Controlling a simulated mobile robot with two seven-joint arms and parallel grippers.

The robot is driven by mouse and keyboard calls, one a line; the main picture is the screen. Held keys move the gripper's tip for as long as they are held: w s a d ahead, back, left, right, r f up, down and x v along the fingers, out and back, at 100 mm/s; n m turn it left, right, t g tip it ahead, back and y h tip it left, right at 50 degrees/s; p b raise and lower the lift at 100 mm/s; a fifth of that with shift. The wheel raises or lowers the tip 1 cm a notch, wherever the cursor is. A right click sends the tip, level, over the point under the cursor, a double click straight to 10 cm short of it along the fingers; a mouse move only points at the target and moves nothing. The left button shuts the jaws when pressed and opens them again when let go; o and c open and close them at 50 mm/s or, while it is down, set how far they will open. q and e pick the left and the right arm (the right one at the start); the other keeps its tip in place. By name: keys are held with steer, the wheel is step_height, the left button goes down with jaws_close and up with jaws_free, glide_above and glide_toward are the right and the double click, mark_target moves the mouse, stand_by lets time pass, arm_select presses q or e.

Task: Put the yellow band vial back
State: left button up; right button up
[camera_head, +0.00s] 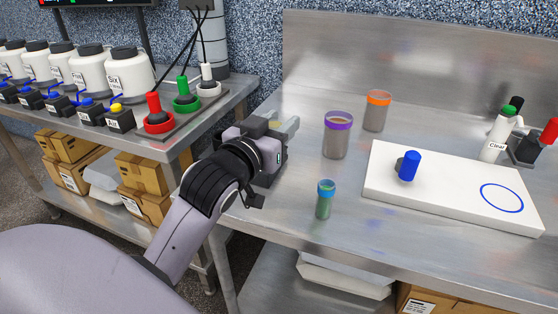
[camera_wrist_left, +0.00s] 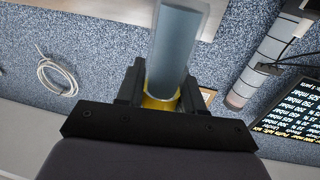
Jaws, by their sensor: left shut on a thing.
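My left gripper (camera_head: 284,128) is above the left end of the right-hand steel table. In the left wrist view my left gripper (camera_wrist_left: 160,95) is shut on the yellow band vial (camera_wrist_left: 176,48), a grey, see-through tube. Its yellow band (camera_wrist_left: 160,103) sits between the jaws and the tube sticks out beyond them. In the head view the vial is mostly hidden by the gripper; only a pale end (camera_head: 291,126) shows. My right gripper is not in view.
A purple-banded vial (camera_head: 336,140), an orange-banded vial (camera_head: 376,114) and a smaller blue-topped vial (camera_head: 325,202) stand on the table (camera_head: 285,222). A white board (camera_head: 450,192) holds a blue-capped piece (camera_head: 410,165). Bottles and switches crowd the left table (camera_head: 150,146).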

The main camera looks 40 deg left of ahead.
arm_select(q)
step_height(320, 180, down, 7)
steer(key=b, duration=0.1)
steer(key=shift+r, duration=0.1)
stand_by(0.3)
steer(key=shift+f+b, duration=0.3)
steer(key=shift+f, duration=0.25)
steer(key=shift+f, duration=0.1)
steer(key=o, duration=1.1)
